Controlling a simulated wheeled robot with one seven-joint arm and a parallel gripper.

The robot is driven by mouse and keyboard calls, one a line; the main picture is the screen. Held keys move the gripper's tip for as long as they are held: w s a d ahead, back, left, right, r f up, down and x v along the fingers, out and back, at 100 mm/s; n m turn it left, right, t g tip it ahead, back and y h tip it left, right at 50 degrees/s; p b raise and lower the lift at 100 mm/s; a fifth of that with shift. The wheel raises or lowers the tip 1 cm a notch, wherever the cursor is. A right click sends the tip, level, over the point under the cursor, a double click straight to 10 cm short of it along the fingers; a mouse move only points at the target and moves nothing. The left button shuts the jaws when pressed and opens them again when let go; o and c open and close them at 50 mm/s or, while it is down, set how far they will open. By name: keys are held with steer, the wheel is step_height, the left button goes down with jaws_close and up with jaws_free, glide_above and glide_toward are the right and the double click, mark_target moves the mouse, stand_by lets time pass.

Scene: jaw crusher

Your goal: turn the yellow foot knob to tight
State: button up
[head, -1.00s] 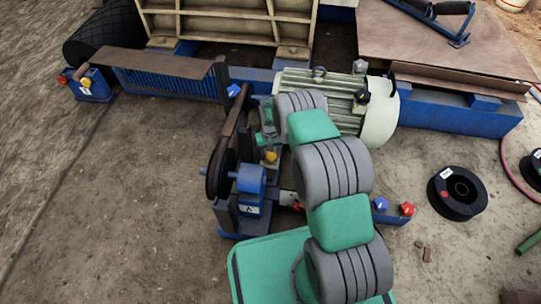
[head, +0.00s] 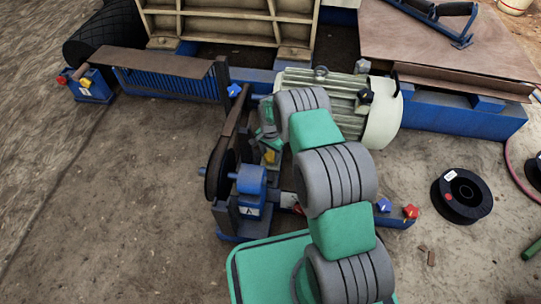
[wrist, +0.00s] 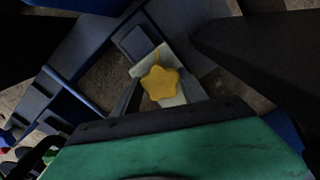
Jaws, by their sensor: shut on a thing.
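The yellow foot knob (wrist: 160,83) is star-shaped and shows in the middle of the wrist view, with a small pointer at its top edge. My gripper (wrist: 161,80) is at the knob, with its fingers on either side, shut on it. In the head view the yellow foot knob (head: 269,157) is small and partly hidden, just below my gripper (head: 268,148), between the blue motor-side bracket and the pale motor. The exact finger contact is too dark to see, and I cannot read any tight mark.
A ribbed pale motor (head: 335,98) stands right behind my wrist. A dark belt wheel (head: 220,170) and blue bearing block (head: 250,180) are close left. Blue (head: 383,205) and red (head: 410,211) knobs lie right. A black spool (head: 462,196) sits on open ground.

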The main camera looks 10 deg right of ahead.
mark_target(270, 156)
steer(key=shift+m, duration=0.5)
steer(key=o, duration=1.4)
steer(key=shift+c, duration=0.2)
step_height(270, 156, up, 8)
steer(key=p, duration=0.3)
steer(key=shift+f, duration=0.1)
